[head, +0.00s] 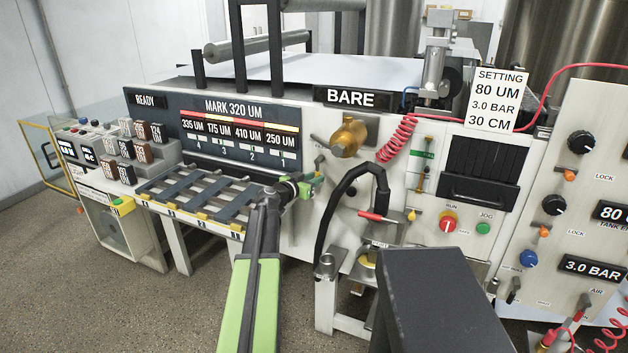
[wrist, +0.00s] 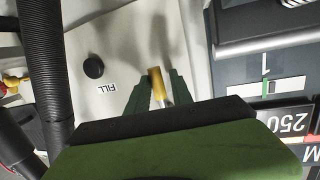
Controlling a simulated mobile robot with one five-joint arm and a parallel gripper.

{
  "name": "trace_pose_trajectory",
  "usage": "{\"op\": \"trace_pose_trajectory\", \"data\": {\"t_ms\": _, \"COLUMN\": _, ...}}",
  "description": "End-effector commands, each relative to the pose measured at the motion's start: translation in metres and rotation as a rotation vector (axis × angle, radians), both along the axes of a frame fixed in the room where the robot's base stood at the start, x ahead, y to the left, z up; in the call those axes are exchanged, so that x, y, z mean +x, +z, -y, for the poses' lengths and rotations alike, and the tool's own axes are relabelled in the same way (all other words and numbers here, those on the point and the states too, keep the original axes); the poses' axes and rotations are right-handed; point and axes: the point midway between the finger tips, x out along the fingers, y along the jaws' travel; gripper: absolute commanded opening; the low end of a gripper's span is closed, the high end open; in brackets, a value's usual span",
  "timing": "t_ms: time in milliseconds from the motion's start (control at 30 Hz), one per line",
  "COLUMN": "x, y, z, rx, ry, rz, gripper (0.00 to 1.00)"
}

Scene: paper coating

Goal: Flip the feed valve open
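My gripper (head: 306,188) is at the machine's front panel, right of the slatted rack. In the wrist view its two dark green fingers (wrist: 160,96) stand apart, with a small brass-coloured lever (wrist: 156,84) with a silver end between them. I cannot tell whether the fingers touch it. This lever is on the pale panel and may be the feed valve; no feed label is readable. In the head view the gripper partly covers this area. A red-handled lever (head: 374,217) is farther right, below the black hose.
A black button (wrist: 93,66) with a FILL label (wrist: 106,87) is beside the fingers. A thick black hose (head: 333,210) arches close on the right.

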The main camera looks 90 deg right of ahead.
Motion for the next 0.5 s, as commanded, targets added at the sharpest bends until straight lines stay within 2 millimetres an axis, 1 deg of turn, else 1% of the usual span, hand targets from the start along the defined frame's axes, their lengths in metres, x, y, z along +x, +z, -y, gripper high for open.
{"op": "trace_pose_trajectory", "data": {"t_ms": 33, "x": -0.002, "y": 0.000, "z": 0.000, "rx": 0.000, "ry": -0.003, "rz": 0.000, "gripper": 0.34}}
{"op": "trace_pose_trajectory", "data": {"t_ms": 67, "x": -0.002, "y": 0.000, "z": 0.000, "rx": 0.000, "ry": -0.004, "rz": 0.000, "gripper": 0.38}}
{"op": "trace_pose_trajectory", "data": {"t_ms": 100, "x": -0.003, "y": 0.000, "z": -0.001, "rx": 0.001, "ry": -0.005, "rz": 0.000, "gripper": 0.39}}
{"op": "trace_pose_trajectory", "data": {"t_ms": 367, "x": -0.005, "y": 0.000, "z": -0.003, "rx": 0.002, "ry": -0.009, "rz": -0.001, "gripper": 0.39}}
{"op": "trace_pose_trajectory", "data": {"t_ms": 467, "x": 0.000, "y": 0.002, "z": -0.010, "rx": 0.002, "ry": -0.009, "rz": -0.001, "gripper": 0.39}}
{"op": "trace_pose_trajectory", "data": {"t_ms": 500, "x": 0.004, "y": 0.003, "z": -0.016, "rx": 0.002, "ry": -0.009, "rz": -0.001, "gripper": 0.39}}
